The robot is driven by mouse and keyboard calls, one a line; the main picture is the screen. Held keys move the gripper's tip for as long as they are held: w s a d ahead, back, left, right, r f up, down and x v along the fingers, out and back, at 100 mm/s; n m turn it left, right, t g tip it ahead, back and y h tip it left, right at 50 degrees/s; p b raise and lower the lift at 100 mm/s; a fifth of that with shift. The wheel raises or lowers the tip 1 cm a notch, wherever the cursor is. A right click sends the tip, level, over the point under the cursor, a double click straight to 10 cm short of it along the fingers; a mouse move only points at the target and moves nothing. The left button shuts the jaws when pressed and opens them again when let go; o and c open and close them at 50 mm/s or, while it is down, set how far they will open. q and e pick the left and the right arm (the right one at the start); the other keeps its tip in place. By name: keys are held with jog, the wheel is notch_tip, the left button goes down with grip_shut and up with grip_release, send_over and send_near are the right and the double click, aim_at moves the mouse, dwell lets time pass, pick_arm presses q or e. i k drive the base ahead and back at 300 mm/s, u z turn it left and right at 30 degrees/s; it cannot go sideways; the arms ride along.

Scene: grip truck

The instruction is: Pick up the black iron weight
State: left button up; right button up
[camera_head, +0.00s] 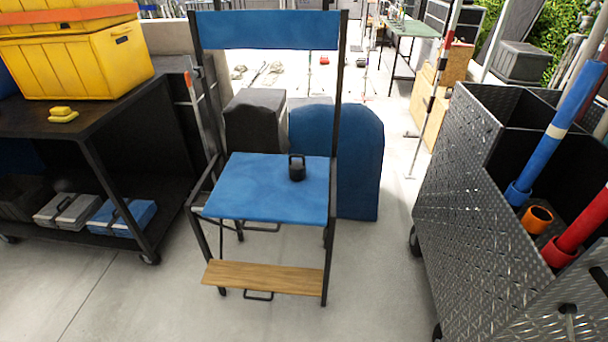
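A small black iron weight (297,170) with a loop handle on top stands upright on the blue seat of a tall director's chair (255,190). It sits right of the seat's middle, towards the back edge. The chair has a black frame, a blue back strip and a wooden footrest. Neither of my grippers shows in the head view.
A black cart (110,120) with yellow crates (80,62) stands at the left. A grey metal cart (470,170) holding coloured tubes stands at the right. Bare concrete floor (130,300) lies in front of and around the chair.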

aim_at(296, 168)
jog(key=z, duration=1)
jog(key=i, duration=0.55)
jog(key=u, duration=0.15)
